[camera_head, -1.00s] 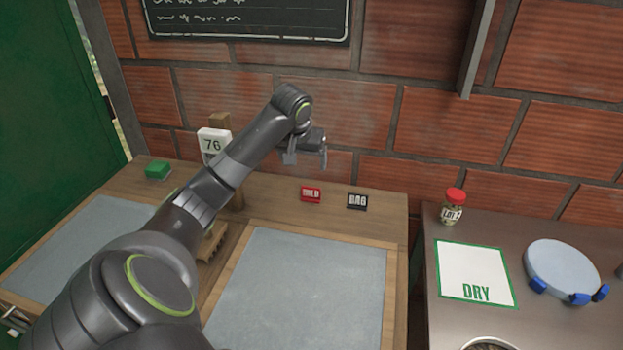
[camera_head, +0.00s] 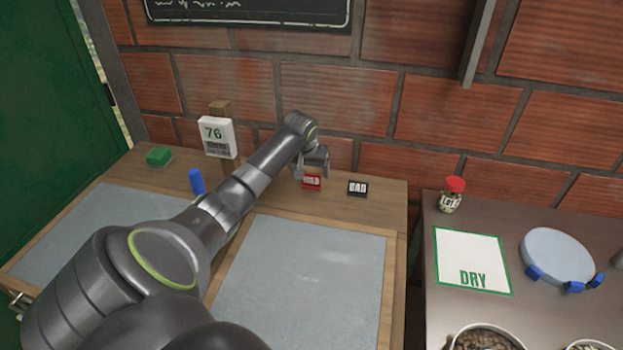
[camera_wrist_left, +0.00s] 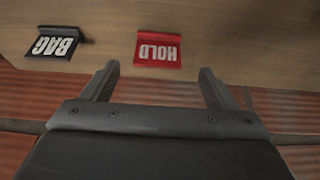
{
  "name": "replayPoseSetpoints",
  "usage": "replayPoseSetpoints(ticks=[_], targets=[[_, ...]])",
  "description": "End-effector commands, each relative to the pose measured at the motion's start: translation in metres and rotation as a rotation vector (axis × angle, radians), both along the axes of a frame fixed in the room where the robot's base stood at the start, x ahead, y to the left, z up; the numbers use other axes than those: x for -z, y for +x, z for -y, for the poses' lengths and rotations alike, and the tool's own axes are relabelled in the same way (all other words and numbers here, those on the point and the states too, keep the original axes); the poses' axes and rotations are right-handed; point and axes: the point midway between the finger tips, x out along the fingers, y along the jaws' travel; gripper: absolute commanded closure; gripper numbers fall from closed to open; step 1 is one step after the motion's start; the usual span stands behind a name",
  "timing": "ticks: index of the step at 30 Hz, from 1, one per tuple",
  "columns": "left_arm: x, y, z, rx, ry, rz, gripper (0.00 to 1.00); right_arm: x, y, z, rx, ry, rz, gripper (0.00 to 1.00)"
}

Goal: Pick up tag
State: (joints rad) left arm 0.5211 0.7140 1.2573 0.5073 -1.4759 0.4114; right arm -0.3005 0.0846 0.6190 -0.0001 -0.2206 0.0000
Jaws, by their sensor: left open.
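A red HOLD tag (camera_head: 312,182) stands at the back of the wooden table, and a black BAG tag (camera_head: 357,188) stands to its right. My left gripper (camera_head: 312,176) is at the red tag in the head view, partly covering its top. In the left wrist view, the HOLD tag (camera_wrist_left: 158,50) lies just beyond the open, empty fingers (camera_wrist_left: 160,85), roughly between their lines. The BAG tag (camera_wrist_left: 55,44) is off to the left there. The fingers look apart from both tags. My right gripper is not seen.
Two grey panels are set in the table, the near one (camera_head: 310,280) clear. A white 76 counter (camera_head: 217,138), a blue cylinder (camera_head: 196,181) and a green block (camera_head: 159,157) are at left. A brick wall (camera_head: 330,85) rises close behind the tags. A jar (camera_head: 451,196) stands on the right counter.

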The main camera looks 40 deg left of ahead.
Motion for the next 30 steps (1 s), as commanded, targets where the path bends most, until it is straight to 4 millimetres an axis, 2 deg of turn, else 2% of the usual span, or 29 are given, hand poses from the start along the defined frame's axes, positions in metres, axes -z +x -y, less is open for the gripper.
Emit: replayPoseSetpoints(ticks=[13, 23, 26, 30], targets=[[0.040, 0.018, -0.006, 0.000, -0.002, -0.001, 0.20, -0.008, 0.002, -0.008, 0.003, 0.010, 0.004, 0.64], [0.045, 0.020, -0.007, 0.001, 0.000, 0.000, 0.20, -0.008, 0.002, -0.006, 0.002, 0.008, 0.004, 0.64], [0.045, 0.020, -0.007, 0.001, 0.000, 0.000, 0.29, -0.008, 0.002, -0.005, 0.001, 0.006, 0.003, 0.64], [0.045, 0.019, -0.007, 0.001, 0.000, 0.000, 0.47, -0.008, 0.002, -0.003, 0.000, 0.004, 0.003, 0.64]])
